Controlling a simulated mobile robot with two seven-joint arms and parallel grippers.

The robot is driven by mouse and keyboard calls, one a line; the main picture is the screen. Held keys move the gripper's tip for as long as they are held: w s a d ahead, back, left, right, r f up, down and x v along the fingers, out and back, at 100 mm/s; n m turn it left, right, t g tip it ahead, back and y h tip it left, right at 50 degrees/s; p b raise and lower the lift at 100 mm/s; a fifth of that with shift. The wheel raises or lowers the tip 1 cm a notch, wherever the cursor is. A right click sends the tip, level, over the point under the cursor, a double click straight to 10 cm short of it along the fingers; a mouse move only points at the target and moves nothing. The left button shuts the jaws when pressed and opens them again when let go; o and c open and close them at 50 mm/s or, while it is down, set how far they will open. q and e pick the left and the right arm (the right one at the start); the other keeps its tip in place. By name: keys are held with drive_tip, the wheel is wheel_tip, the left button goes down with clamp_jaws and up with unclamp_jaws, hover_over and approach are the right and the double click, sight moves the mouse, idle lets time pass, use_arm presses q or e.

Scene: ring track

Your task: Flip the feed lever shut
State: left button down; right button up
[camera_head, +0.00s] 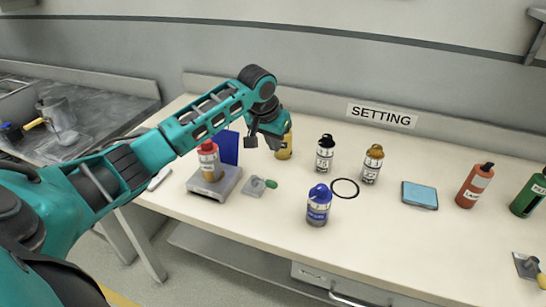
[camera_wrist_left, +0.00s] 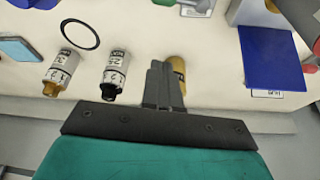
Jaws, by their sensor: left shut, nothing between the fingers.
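A small grey plate (camera_head: 254,187) with a green-knobbed lever (camera_head: 270,184) lies on the bench, right of the grey stand; the knob points right. The plate (camera_wrist_left: 196,8) is cut by the top edge of the left wrist view. A second plate with a yellow-handled lever (camera_head: 535,272) is at the far right edge. No label shows which is the feed lever. My left gripper (camera_head: 264,140) is shut and empty, above the bench behind the green lever, in front of the yellow bottle (camera_head: 285,145). Its fingers (camera_wrist_left: 157,68) show in the left wrist view. My right gripper is out of view.
A red-capped bottle (camera_head: 208,158) stands on the grey stand (camera_head: 215,185), before a blue panel (camera_head: 228,148). Blue (camera_head: 318,206), black-capped (camera_head: 325,154) and orange-capped (camera_head: 373,164) bottles surround a black ring (camera_head: 345,188). The bench front is mostly clear.

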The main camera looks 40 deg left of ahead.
use_arm(q)
drive_tip(key=b+x, duration=0.1)
drive_tip(key=x, duration=0.8)
drive_tip(key=shift+f, duration=0.1)
drive_tip(key=shift+s, duration=0.35)
drive_tip(key=shift+s+d+f+p, duration=0.15)
drive_tip(key=shift+s+p, duration=0.15)
drive_tip(key=shift+s, duration=0.5)
drive_tip(key=shift+s+f+p, duration=0.15)
drive_tip(key=shift+s+p, duration=0.1)
drive_tip(key=shift+s, duration=0.55)
